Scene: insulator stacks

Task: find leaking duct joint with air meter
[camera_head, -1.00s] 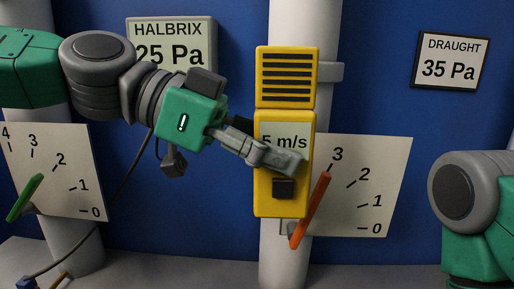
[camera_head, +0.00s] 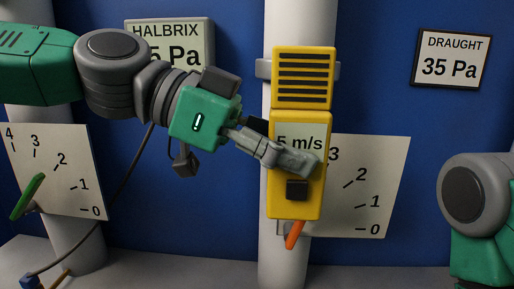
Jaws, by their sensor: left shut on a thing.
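The yellow air meter (camera_head: 296,206) is upright in front of the middle duct, with a slotted top part (camera_head: 303,78) and a display partly reading "5 m/s". My left gripper (camera_head: 300,162) is shut on the air meter and its fingers cover part of the display. The white middle duct (camera_head: 299,22) runs vertically behind the meter, with a grey collar (camera_head: 263,69) at the height of the slotted part. My right gripper is out of view; only part of my right arm shows at the right edge.
An orange lever (camera_head: 294,236) shows below the meter beside a dial plate (camera_head: 376,190). A green lever (camera_head: 27,196) sits on the left dial plate (camera_head: 78,150). A HALBRIX gauge (camera_head: 196,35) is partly behind my left arm. A "DRAUGHT 35 Pa" sign (camera_head: 451,58) hangs at right.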

